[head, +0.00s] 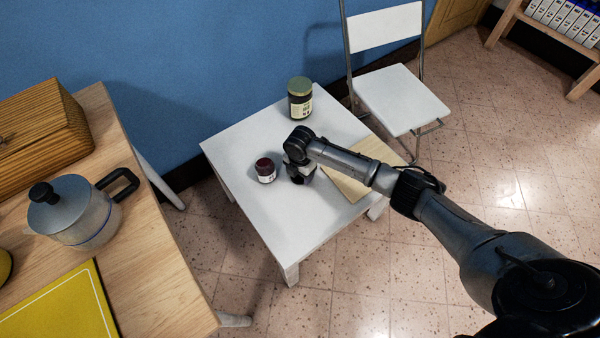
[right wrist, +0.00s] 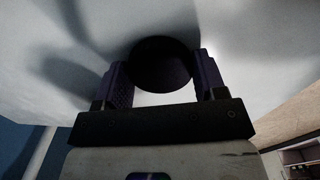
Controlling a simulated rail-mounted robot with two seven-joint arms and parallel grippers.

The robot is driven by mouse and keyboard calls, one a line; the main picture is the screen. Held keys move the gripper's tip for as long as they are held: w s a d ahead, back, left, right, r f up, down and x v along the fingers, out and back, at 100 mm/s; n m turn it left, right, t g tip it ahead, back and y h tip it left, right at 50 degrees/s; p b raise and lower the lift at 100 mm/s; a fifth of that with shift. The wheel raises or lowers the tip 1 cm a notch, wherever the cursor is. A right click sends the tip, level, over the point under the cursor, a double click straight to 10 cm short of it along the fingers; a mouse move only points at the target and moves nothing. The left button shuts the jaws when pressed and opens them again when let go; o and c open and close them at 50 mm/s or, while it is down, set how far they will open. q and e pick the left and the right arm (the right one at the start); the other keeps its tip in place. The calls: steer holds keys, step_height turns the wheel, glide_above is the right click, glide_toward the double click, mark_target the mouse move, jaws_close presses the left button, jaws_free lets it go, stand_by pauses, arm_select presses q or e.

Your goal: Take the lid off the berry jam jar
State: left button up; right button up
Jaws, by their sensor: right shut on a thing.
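The berry jam jar (head: 265,171), small and dark red with a pale label, stands upright on the white table (head: 235,148). Its top looks dark maroon. My right gripper (head: 302,174) is low over the table just right of the jar, apart from it. In the right wrist view, its two fingers (right wrist: 162,82) are shut on a dark round disc (right wrist: 160,58), which looks like the lid. In the head view the gripper mostly hides that disc. My left gripper is not in view.
A larger jar (head: 300,100) with an olive lid stands at the table's back. A pale board (head: 345,187) lies right of my gripper, partly under my arm. A white chair (head: 402,100) stands behind. A wooden counter with a pot (head: 75,212) is at left. The table's front is clear.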

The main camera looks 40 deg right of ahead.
steer(key=shift+f, duration=0.15)
steer(key=o, duration=1)
steer(key=shift+o, duration=0.2)
step_height(320, 180, up, 12)
steer(key=p, duration=0.6)
